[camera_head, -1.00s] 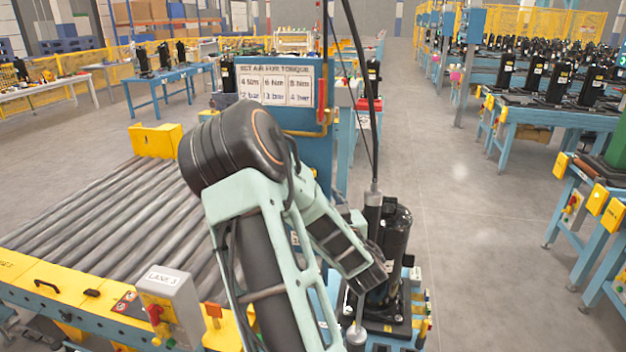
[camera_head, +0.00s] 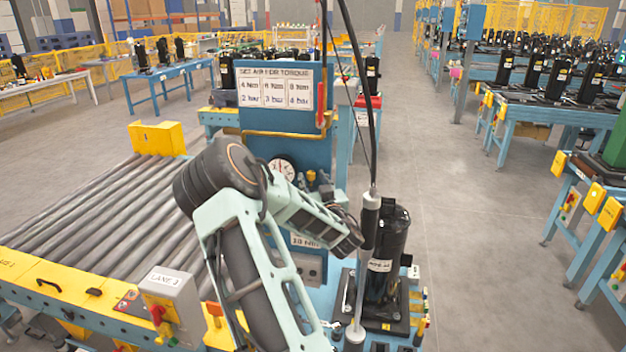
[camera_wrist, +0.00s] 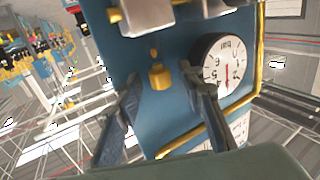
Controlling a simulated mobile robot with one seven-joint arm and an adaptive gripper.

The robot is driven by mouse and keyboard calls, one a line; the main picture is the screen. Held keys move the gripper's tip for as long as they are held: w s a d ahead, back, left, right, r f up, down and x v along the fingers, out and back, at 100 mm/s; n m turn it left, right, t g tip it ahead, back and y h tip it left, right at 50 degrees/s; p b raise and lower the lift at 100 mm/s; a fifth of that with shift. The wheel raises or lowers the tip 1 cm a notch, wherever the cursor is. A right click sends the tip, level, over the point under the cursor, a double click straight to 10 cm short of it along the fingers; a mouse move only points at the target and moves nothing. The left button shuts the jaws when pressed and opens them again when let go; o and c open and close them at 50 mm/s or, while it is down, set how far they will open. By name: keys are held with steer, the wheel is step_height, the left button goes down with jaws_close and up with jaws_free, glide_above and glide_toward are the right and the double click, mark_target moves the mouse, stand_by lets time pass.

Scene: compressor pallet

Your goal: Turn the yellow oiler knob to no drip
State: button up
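A small yellow knob (camera_wrist: 159,76) with a narrow neck sticks out from the blue panel (camera_wrist: 135,60) in the wrist view. In the head view small yellow fittings (camera_head: 311,176) show on the same panel beside the gauge; I cannot tell which is the oiler knob. My gripper (camera_wrist: 162,80) is open in the wrist view, one finger on each side of the yellow knob. Gaps show between fingers and knob, and it does not grip it. The fingers cannot be made out in the head view.
A round white gauge (camera_wrist: 226,62) sits close by the right finger, and it also shows in the head view (camera_head: 283,168). Grey blocks (camera_wrist: 146,15) stand out above the knob. A black compressor (camera_head: 388,250) and a hanging tool (camera_head: 370,220) stand to the right of my arm.

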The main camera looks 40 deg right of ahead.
steer(key=shift+c, duration=0.6)
jaws_close()
steer(key=shift+a+f+h+b, duration=0.1)
steer(key=shift+h+b, duration=0.2)
steer(key=shift+b, duration=0.2)
steer(key=shift+w+a+f+m+g+h+b, duration=0.15)
steer(key=shift+m+g+h+b, duration=0.25)
steer(key=shift+m+h+b, duration=0.25)
steer(key=m+g+h+b, duration=0.2)
steer(key=h+b, duration=0.1)
steer(key=shift+w+a, duration=0.1)
steer(key=shift+a, duration=0.1)
steer(key=shift+w+a+m+g+h+b, duration=0.15)
steer(key=shift+m+g+h+b, duration=0.25)
steer(key=shift+m+g+h, duration=0.75)
steer(key=shift+r+m+g+h, duration=0.2)
steer(key=shift+m+g+h, duration=0.25)
steer(key=shift+g, duration=0.3)
steer(key=shift+m+g+h+p, duration=0.25)
steer(key=shift+m+g+p, duration=0.25)
steer(key=shift+m, duration=0.05)
